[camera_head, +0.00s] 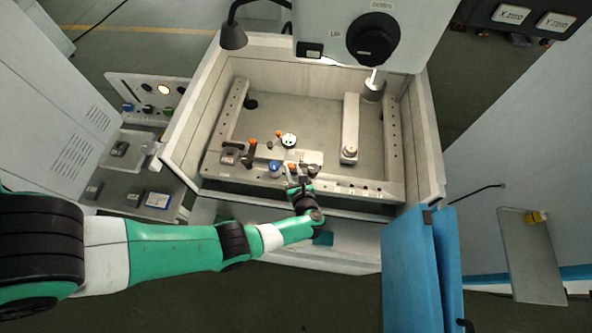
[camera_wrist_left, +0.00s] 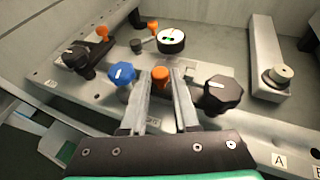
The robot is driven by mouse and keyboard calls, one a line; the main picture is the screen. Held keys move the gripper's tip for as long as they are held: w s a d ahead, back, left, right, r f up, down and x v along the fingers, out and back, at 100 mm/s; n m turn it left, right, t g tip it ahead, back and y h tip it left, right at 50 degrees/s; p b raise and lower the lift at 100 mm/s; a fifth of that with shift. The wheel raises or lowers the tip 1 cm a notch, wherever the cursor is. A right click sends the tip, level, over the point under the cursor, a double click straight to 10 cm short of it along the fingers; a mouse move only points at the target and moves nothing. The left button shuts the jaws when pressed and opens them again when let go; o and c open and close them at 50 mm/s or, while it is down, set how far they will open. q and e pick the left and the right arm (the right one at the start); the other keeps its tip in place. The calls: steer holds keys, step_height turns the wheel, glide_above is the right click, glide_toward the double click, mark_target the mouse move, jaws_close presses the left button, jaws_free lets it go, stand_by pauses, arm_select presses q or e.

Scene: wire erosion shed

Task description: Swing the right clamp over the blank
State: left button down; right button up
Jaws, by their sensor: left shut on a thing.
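My left gripper (camera_head: 297,180) reaches over the tank's front edge. In the left wrist view its two fingers (camera_wrist_left: 161,90) are shut on an orange knob (camera_wrist_left: 160,74), which shows between the tips. Just right of it stands a black star knob (camera_wrist_left: 222,93), also seen in the head view (camera_head: 313,170); this looks like the right clamp. I cannot make out the blank clearly. My right gripper is not in view.
A blue knob (camera_wrist_left: 122,73) stands close left of the fingers. A round dial (camera_wrist_left: 171,40) and another orange knob (camera_wrist_left: 153,25) are behind. A light bar with a round knob (camera_head: 349,130) is to the right. The tank floor (camera_head: 310,112) is open behind.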

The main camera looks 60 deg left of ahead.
arm_select(q)
steer(key=c, duration=0.7)
jaws_free()
steer(key=shift+s+d+r, duration=0.1)
steer(key=shift+d+r, duration=0.1)
steer(key=shift+d, duration=0.15)
steer(key=p+v, duration=0.1)
steer(key=v, duration=1)
